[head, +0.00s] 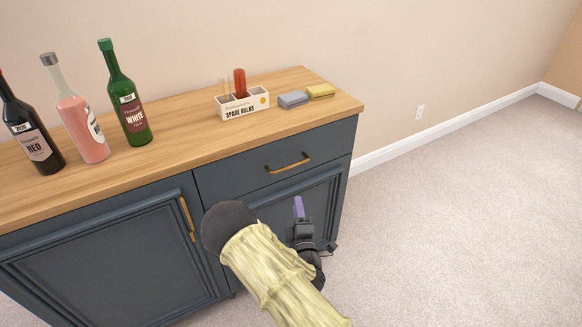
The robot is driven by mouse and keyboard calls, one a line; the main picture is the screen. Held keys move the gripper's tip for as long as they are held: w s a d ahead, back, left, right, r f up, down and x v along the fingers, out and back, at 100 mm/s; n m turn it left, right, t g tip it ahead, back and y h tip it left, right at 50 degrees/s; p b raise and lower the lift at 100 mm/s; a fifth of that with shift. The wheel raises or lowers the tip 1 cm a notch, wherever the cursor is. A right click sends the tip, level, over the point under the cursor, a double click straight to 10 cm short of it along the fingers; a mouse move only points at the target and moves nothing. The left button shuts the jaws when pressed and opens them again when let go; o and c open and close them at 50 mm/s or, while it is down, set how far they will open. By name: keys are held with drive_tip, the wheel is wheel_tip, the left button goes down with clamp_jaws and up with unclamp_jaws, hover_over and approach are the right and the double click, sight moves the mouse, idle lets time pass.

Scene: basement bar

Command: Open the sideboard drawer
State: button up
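The sideboard (330,107) is dark blue with a wooden top and stands against the wall. Its drawer (235,178) is at the upper right of the front and looks shut. The drawer has a horizontal brass handle (289,164). My gripper (299,208) is in front of the sideboard, below the handle in the picture and apart from it. One purple fingertip shows. The other finger is hidden, so its opening cannot be told. My arm covers part of the lower right door.
A left door (105,265) has a vertical brass handle (187,219). On the top stand a red wine bottle (30,135), a pink bottle (80,120), a green bottle (127,100), a spare bulbs box (242,105) and sponges (293,99). Carpet (460,220) to the right is clear.

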sight(291, 167)
drive_tip(key=x, duration=1.6)
drive_tip(key=shift+r, duration=0.15)
clamp_jaws()
